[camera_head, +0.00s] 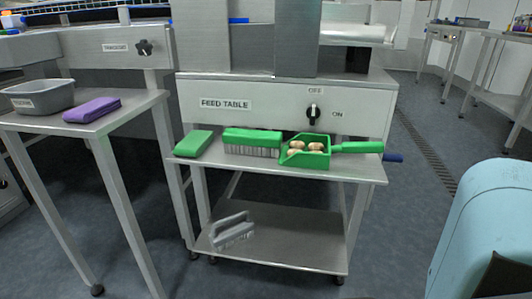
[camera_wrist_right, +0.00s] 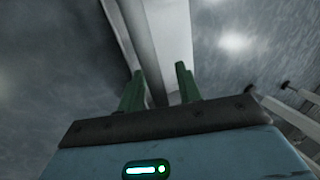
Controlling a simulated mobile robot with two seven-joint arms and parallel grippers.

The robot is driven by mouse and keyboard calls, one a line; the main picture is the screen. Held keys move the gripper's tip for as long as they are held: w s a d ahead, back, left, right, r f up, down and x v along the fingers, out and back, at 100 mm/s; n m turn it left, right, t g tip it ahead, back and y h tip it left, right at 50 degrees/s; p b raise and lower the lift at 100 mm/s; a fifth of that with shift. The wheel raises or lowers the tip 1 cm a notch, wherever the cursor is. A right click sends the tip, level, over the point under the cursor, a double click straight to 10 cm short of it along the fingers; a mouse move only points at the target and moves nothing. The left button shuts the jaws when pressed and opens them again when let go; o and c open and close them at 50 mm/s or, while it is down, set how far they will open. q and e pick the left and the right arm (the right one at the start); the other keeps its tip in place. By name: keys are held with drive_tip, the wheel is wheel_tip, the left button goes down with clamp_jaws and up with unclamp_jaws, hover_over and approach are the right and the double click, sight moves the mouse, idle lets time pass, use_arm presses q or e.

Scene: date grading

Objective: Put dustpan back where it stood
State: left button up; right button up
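The green dustpan (camera_head: 306,159) lies on the upper shelf of a metal cart, at its right part. Several small brown and pale items lie in its pan. Its handle (camera_head: 357,147) points right, past the shelf's edge area. My right gripper (camera_wrist_right: 159,82) shows in the right wrist view, with its two green fingers apart and nothing between them. It is away from the dustpan, which does not show in that view. My left gripper is in neither view.
A green brush (camera_head: 252,139) and a green pad (camera_head: 194,144) lie left of the dustpan. A grey brush (camera_head: 232,233) is on the lower shelf (camera_head: 290,243). The feed table panel (camera_head: 270,104) stands behind. A side table (camera_head: 40,122) holds a grey tub (camera_head: 38,97) and purple pad (camera_head: 92,109).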

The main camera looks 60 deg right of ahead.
drive_tip(key=shift+r, duration=0.1)
